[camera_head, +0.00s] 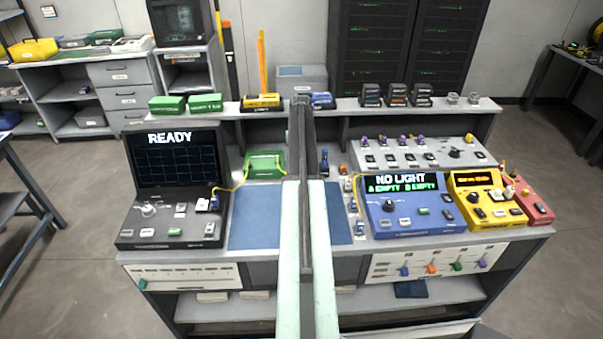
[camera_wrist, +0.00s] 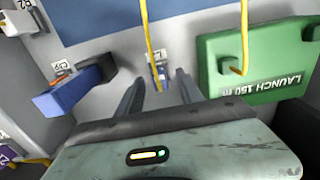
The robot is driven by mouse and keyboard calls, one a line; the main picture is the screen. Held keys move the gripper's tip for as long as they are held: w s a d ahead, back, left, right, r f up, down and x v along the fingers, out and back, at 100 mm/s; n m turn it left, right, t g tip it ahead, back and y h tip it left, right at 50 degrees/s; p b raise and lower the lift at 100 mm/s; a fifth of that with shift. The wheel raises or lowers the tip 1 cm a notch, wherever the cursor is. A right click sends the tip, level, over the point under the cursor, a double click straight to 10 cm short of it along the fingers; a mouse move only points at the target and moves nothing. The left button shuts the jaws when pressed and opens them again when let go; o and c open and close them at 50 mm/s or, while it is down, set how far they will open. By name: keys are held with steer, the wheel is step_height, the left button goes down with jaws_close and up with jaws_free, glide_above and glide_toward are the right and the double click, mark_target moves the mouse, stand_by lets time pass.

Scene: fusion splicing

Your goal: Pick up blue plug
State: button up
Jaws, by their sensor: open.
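A small blue plug (camera_wrist: 161,74) shows in the wrist view, with a yellow cable (camera_wrist: 149,35) running up from it and a white label beside it. My gripper (camera_wrist: 160,80) is open, with its two dark fingers pointing toward the plug, one on each side of it in the picture. Whether the fingertips are level with the plug or still above it, I cannot tell. In the head view my arm covers this spot, so neither the plug between the fingers nor the fingertips can be made out there.
A green launch box (camera_wrist: 250,68) lies close right of the fingers, also in the head view (camera_head: 265,165). A blue tool (camera_wrist: 68,92) in a dark holder stands at the left. A blue mat (camera_head: 258,218) lies nearer me. A blue meter (camera_head: 405,208) and a READY screen unit (camera_head: 175,160) flank it.

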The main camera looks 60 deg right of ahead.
steer(key=shift+f, duration=0.95)
steer(key=shift+r, duration=0.2)
jaws_close()
steer(key=shift+r, duration=0.15)
steer(key=shift+r+p, duration=0.3)
steer(key=shift+p, duration=0.05)
step_height(320, 180, up, 3)
steer(key=p, duration=0.3)
steer(key=shift+r, duration=0.1)
steer(key=a, duration=0.5)
steer(key=s+a, duration=0.1)
steer(key=a, duration=0.4)
steer(key=a+r+p, duration=0.1)
steer(key=a, duration=0.5)
steer(key=shift+s, duration=0.4)
